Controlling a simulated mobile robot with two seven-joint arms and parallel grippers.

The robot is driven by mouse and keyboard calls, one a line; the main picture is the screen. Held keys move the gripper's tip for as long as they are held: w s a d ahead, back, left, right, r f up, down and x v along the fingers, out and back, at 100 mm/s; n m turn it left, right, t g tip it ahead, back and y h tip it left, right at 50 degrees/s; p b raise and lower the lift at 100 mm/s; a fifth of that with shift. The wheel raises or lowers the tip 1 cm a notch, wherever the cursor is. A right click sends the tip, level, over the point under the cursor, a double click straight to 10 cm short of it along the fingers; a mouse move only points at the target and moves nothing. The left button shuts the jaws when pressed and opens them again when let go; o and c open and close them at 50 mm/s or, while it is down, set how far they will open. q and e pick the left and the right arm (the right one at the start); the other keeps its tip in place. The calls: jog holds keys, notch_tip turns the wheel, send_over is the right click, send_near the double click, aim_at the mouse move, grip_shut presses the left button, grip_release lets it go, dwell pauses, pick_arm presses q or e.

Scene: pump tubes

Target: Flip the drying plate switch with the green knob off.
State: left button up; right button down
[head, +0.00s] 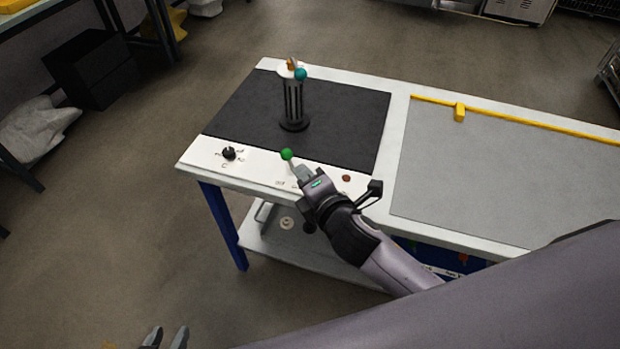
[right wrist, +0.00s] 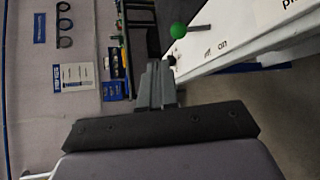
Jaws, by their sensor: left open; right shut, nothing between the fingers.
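The green knob (head: 287,154) sits on the end of a short lever on the white front panel (head: 262,173) of the drying plate (head: 240,108). The lever leans up and left in the head view; its base is hidden by my right gripper. My right gripper (head: 302,174) is shut and empty, just right of the knob and close to the lever. The right wrist view shows the knob (right wrist: 178,30) beyond the closed fingertips (right wrist: 156,72), apart from them, with small switch labels to its right. My left gripper (head: 165,338) is open at the bottom left, far from the panel.
A black slotted holder (head: 292,103) with a teal ball stands upright on the plate. A black dial (head: 229,153) is left of the knob and a red button (head: 346,178) right. A grey surface with a yellow bar (head: 520,119) lies to the right.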

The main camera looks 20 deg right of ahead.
jog(key=shift+s+d+r, duration=0.1)
jog(key=shift+s+r, duration=0.3)
jog(key=shift+s, duration=0.3)
jog(key=shift+s+r, duration=0.4)
jog(key=shift+s, duration=0.3)
